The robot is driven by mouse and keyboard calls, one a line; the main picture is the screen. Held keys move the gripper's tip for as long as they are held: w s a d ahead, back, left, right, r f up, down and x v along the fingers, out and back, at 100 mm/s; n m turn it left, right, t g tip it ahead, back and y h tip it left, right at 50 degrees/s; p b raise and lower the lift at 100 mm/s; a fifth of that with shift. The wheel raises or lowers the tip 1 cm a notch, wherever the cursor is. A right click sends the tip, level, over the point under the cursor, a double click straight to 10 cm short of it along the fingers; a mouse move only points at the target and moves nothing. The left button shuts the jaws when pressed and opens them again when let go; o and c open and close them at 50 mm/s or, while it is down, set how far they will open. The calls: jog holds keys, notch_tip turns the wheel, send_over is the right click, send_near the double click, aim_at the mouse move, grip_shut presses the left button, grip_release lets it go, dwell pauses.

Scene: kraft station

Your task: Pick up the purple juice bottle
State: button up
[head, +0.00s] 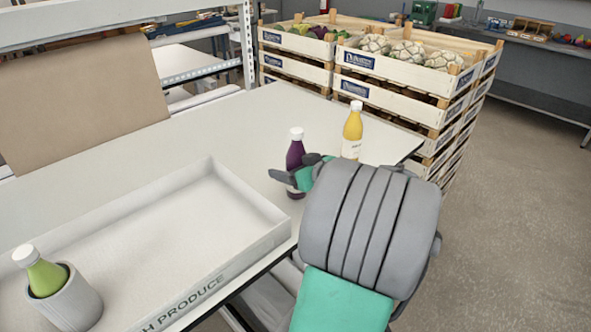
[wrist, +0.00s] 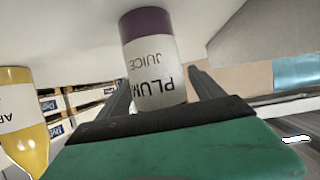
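The purple juice bottle (head: 295,153), with a white cap, stands upright on the table near its right edge. My gripper (head: 297,174) is at it, with a dark finger showing in front of the bottle's left side and the lower part partly hidden. In the wrist view, the bottle (wrist: 155,55) with its white "PLUM JUICE" label sits between my two spread dark fingers (wrist: 160,88). The fingers look open around it. I cannot tell whether either one touches it.
A yellow juice bottle (head: 353,128) stands close by, right of the purple one. A white produce tray (head: 262,240) lies to the left, with a green bottle (head: 42,270) in a grey holder (head: 68,302). Stacked crates (head: 400,88) stand beyond the table (head: 240,115).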

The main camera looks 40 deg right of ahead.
grip_shut()
dwell(0.7)
